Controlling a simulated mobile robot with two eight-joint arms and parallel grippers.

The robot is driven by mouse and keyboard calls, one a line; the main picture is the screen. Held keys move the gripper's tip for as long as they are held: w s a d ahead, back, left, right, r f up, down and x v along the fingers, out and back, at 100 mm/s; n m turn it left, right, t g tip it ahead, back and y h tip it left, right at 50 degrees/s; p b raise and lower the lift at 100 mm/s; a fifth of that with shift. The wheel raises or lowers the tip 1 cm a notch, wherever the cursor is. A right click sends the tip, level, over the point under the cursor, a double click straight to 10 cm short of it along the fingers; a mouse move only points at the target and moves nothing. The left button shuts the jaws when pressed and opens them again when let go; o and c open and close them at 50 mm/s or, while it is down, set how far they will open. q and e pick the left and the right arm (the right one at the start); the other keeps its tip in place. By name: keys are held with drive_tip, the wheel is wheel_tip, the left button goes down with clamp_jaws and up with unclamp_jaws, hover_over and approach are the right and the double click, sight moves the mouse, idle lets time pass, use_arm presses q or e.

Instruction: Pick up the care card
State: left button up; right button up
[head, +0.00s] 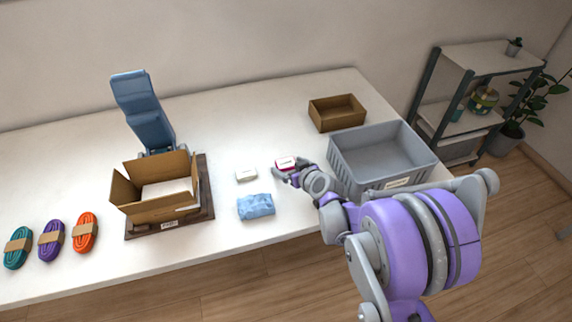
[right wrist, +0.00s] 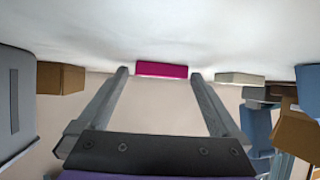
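A small flat piece with a pink edge and a white top (head: 285,162) lies on the table; it may be the care card, but its print is too small to read. In the right wrist view its magenta side (right wrist: 162,69) shows between and just beyond my fingertips. My right gripper (head: 284,175) is at its near side, low over the table. In the right wrist view this gripper (right wrist: 159,74) is open, with nothing clamped. A small whitish block (head: 246,174) lies to the left. My left gripper is not in view.
A blue soft packet (head: 256,207) lies near the front edge. An open cardboard box (head: 157,217) stands on a dark base, a blue upright thing (head: 146,112) behind it. A grey bin (head: 351,174) and brown tray (head: 337,113) are right. Several cord bundles (head: 51,240) lie left.

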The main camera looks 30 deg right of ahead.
drive_tip(key=c, duration=1.1)
wheel_tip(320, 180, up, 10)
drive_tip(key=shift+r+p, duration=0.1)
drive_tip(key=shift+p, duration=0.95)
